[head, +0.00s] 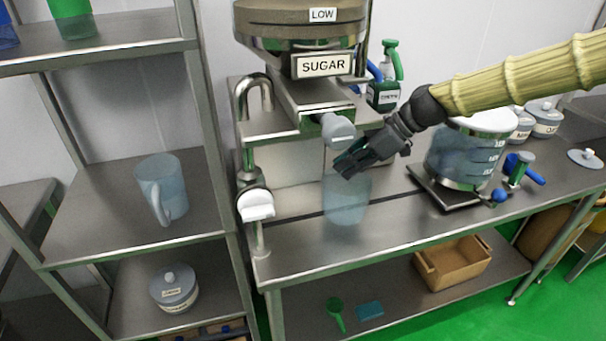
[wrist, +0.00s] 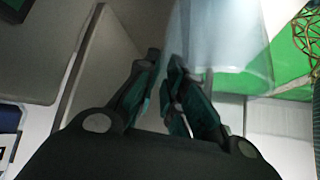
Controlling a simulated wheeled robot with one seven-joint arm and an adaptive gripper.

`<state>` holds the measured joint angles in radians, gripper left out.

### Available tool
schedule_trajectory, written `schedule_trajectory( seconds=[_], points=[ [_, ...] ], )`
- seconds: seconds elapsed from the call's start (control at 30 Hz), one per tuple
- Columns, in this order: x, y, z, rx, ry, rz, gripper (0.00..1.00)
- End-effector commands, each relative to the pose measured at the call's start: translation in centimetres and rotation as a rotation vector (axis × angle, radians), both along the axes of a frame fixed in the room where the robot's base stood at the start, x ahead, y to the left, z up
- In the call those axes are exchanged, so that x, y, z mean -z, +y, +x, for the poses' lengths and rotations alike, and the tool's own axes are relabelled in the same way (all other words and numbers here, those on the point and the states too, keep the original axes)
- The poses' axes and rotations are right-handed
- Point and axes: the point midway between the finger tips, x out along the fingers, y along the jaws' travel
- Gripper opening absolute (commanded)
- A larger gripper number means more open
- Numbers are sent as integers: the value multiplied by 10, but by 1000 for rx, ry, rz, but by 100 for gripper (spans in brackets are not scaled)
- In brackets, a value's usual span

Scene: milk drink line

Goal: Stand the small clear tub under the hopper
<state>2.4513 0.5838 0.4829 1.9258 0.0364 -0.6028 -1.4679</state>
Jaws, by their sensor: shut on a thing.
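The small clear tub (head: 347,200) is a pale bluish see-through container, upright below my gripper in the head view. My gripper (head: 346,168) is shut on its upper edge, coming in from the upper right. In the wrist view the two dark fingers (wrist: 165,65) are close together, with the tub (wrist: 225,45) as a hazy blue shape beside them. The hopper (head: 295,32) bears a SUGAR label, and its grey spout (head: 338,131) is above the tub in the picture. I cannot tell whether the tub's base touches the steel bench (head: 395,225).
A large clear jug-like vessel (head: 465,160) stands on a dark plate to the right. A shelf at left holds a clear jug (head: 163,188). The front of the bench is clear.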

Motion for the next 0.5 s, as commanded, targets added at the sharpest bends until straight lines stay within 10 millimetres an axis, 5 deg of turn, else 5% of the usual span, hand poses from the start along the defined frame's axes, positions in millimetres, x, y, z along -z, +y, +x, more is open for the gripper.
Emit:
schedule_trajectory(
  seconds=[0.3,0.5],
  points=[
    [-2,62,4,-1,-1,-1,0],
    [-1,86,6,3,0,0,0]
  ],
)
